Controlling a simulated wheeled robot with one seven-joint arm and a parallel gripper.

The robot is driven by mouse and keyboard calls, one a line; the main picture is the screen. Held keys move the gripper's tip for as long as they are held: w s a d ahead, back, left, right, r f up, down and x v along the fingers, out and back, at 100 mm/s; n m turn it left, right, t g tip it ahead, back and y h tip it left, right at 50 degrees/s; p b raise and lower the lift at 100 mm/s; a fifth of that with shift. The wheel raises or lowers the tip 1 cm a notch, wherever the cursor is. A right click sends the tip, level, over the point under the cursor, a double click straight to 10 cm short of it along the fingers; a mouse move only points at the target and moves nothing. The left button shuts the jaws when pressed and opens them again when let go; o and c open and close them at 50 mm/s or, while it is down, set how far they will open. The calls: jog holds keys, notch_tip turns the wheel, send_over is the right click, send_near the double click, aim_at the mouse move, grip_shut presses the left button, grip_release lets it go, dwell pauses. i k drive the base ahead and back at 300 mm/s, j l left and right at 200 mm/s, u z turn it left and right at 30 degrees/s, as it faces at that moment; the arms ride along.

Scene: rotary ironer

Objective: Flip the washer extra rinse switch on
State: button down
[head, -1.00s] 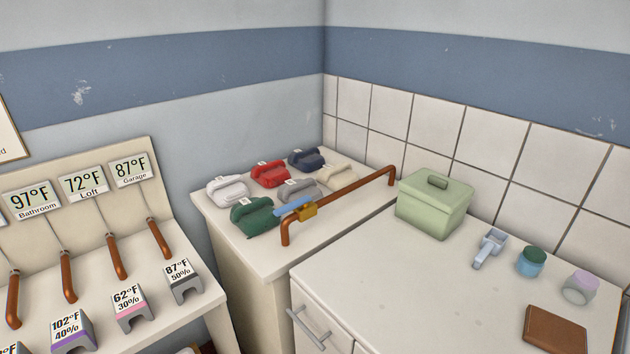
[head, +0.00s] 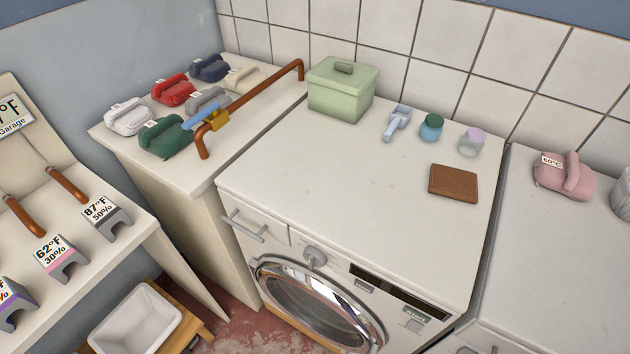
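A white front-loading washer (head: 350,190) stands in the middle of the head view, with its round glass door (head: 310,300) below. Its front panel shows a drawer handle (head: 243,227), a round knob (head: 315,257) and a dark display strip (head: 398,291). Small labelled controls sit below the display: one grey label (head: 364,287) on the left and a pale switch-like piece (head: 412,325) on the right. The labels are too small to read, so I cannot tell which is the extra rinse switch or its position. My gripper is not in view.
On the washer top are a green lidded box (head: 341,92), a scoop (head: 397,122), two jars and a brown wallet-like item (head: 453,182). Another white machine (head: 560,250) is right. A white basin (head: 137,318) is low left.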

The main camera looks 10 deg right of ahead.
aim_at(415, 326)
jog(key=k+l+u, duration=0.1)
jog(key=k+l, duration=0.35)
jog(key=k+l+u, duration=0.15)
jog(key=k+l, duration=0.3)
jog(key=k, duration=0.1)
